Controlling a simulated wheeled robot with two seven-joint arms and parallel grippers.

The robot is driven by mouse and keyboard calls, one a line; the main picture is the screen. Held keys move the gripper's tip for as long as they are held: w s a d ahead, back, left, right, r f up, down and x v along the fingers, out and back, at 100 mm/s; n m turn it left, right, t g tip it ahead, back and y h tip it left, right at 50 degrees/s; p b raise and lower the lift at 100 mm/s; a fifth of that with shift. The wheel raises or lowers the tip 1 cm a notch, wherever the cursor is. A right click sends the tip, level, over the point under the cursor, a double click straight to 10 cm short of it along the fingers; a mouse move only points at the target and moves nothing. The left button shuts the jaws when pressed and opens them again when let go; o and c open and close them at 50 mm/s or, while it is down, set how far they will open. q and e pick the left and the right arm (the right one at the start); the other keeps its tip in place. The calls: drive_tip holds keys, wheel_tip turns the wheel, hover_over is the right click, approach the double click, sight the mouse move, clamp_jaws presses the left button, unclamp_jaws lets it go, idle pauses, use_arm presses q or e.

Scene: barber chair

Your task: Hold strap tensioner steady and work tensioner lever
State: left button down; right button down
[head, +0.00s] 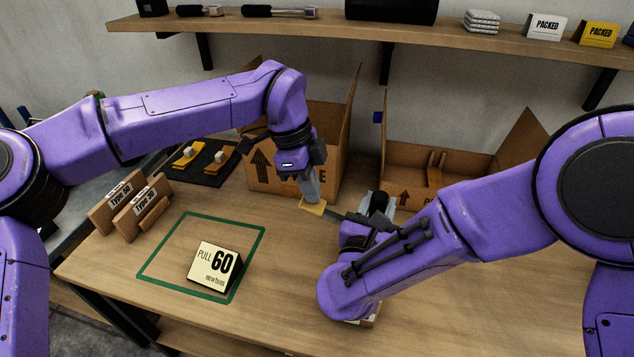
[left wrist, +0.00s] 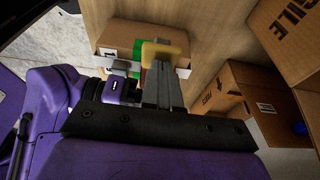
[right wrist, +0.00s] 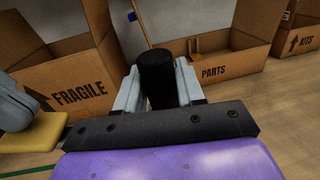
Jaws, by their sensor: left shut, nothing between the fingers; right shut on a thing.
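The strap tensioner shows as a black upright cylinder (right wrist: 157,78) between my right gripper's fingers (right wrist: 157,92) in the right wrist view. My right gripper is shut on it; in the head view (head: 378,203) my forearm hides much of it. The yellow lever pad (head: 313,207) sticks out to the left on a dark bar and also shows at the left of the right wrist view (right wrist: 38,132). My left gripper (head: 313,194) is shut and empty, pointing down, its tips at the pad; contact is unclear. A carton (left wrist: 118,58) with a green strap (left wrist: 137,50) lies below, mostly hidden in the head view.
A fragile-marked box (head: 270,177) and a parts box (head: 415,160) stand behind. A cream "PULL 60" block (head: 215,263) sits inside a green outline (head: 150,262). Wooden type-labelled holders (head: 130,207) and a black tray (head: 197,176) are at the left. Bench wood at front left is clear.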

use_arm(q)
drive_tip(key=shift+w+a+f+h, duration=0.1)
drive_tip(key=shift+a+f+h, duration=0.3)
drive_tip(key=shift+f+h, duration=0.25)
drive_tip(key=shift+w+a+f+h, duration=0.1)
drive_tip(key=shift+a+f+h, duration=0.3)
drive_tip(key=shift+f+h, duration=0.2)
drive_tip(key=shift+a+f, duration=0.35)
drive_tip(key=shift+f, duration=0.55)
use_arm(e)
drive_tip(key=shift+d, duration=0.1)
use_arm(q)
drive_tip(key=d+v, duration=0.1)
drive_tip(key=v, duration=1.2)
drive_tip(key=shift+w+a+r, duration=0.15)
drive_tip(key=shift+r, duration=0.5)
use_arm(e)
drive_tip(key=c, duration=0.6)
unclamp_jaws()
